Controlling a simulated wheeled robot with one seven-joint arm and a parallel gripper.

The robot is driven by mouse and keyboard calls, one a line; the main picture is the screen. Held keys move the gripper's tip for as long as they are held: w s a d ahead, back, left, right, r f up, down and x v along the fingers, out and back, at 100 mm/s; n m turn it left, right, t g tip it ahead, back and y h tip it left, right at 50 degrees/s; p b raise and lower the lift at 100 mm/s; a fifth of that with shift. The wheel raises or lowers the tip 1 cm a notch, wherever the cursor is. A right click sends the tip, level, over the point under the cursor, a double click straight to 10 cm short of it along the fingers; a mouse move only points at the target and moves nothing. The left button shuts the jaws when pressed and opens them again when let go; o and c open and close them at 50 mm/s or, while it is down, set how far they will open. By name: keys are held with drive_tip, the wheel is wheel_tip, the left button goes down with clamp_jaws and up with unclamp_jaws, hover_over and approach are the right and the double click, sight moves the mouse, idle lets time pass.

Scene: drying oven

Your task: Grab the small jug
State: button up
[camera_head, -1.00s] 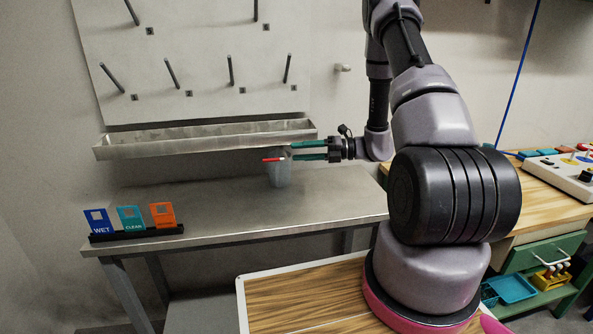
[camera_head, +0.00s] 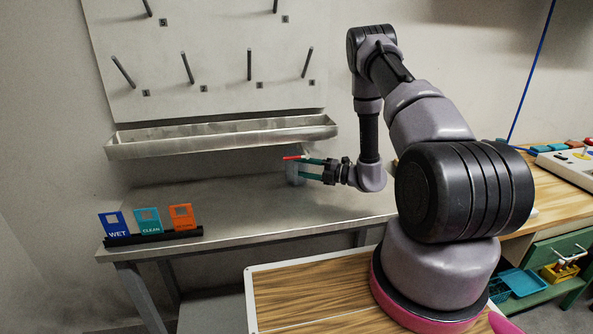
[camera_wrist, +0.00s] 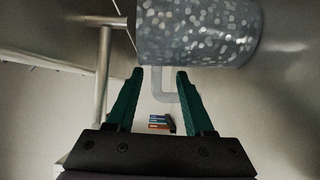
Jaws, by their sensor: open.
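The small jug (camera_head: 294,174) stands on the steel bench under the wall trough. It is partly hidden by my gripper in the head view. In the wrist view the jug (camera_wrist: 198,30) is a grey, pale-speckled body across the top, just beyond the fingertips. Its grey handle (camera_wrist: 163,84) shows between the two green fingers. My gripper (camera_wrist: 160,73) is open, its fingers on either side of the handle, with gaps visible. In the head view my gripper (camera_head: 305,167) reaches the jug from the right. A red strip (camera_head: 294,157) shows near the jug's top.
The steel bench (camera_head: 230,207) is mostly bare. A metal trough (camera_head: 222,137) hangs on the wall above, below a pegboard (camera_head: 215,60). Blue, teal and orange cards stand in a black holder (camera_head: 160,237) at the bench's left. A wooden worktop (camera_head: 550,185) is at right.

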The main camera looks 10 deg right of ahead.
sight(294, 165)
drive_tip(key=x, duration=0.4)
drive_tip(key=shift+a+r, duration=0.1)
drive_tip(key=shift+a, duration=0.15)
drive_tip(key=shift+c, duration=0.3)
clamp_jaws()
drive_tip(key=shift+w, duration=0.1)
idle(0.8)
